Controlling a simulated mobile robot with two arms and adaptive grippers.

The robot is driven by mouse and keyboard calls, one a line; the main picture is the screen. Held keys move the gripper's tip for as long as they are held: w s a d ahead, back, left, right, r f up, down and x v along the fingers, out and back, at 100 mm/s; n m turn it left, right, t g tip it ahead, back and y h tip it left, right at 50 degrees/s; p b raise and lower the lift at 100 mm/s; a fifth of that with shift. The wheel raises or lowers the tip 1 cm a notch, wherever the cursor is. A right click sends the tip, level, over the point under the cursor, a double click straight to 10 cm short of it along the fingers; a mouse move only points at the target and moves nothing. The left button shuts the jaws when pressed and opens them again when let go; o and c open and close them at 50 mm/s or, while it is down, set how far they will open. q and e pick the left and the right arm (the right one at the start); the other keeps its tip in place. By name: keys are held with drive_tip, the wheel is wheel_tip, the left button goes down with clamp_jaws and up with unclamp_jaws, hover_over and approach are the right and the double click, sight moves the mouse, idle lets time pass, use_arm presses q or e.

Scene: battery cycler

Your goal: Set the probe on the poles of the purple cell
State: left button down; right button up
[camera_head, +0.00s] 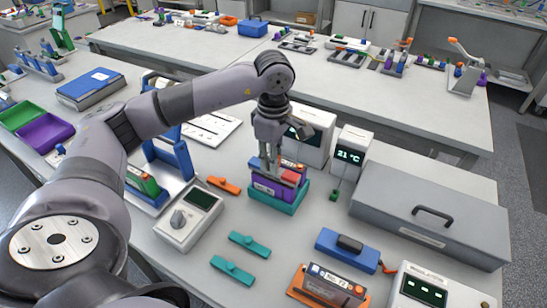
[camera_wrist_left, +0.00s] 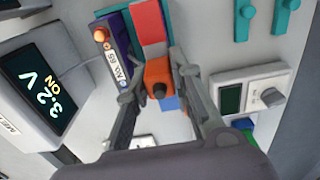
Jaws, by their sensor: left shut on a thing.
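The purple cell (camera_head: 268,187) sits upright in a teal holder (camera_head: 277,206) near the middle of the bench. Its purple side and labelled top, with an orange pole, show in the left wrist view (camera_wrist_left: 126,40). My left gripper (camera_head: 271,168) points down over the cell. My right gripper is in neither view.
A meter (camera_wrist_left: 42,92) reads "3.2 V ON". A "21 °C" display box (camera_head: 350,155) and a large grey case (camera_head: 430,208) stand to the right. A dial instrument (camera_head: 188,218) is at the left. Teal clips (camera_head: 249,244) and a blue tool (camera_head: 346,250) lie in front.

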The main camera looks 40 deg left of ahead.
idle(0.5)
use_arm(q)
drive_tip(key=shift+r+p, duration=2.05)
drive_tip(key=shift+r, duration=1.5)
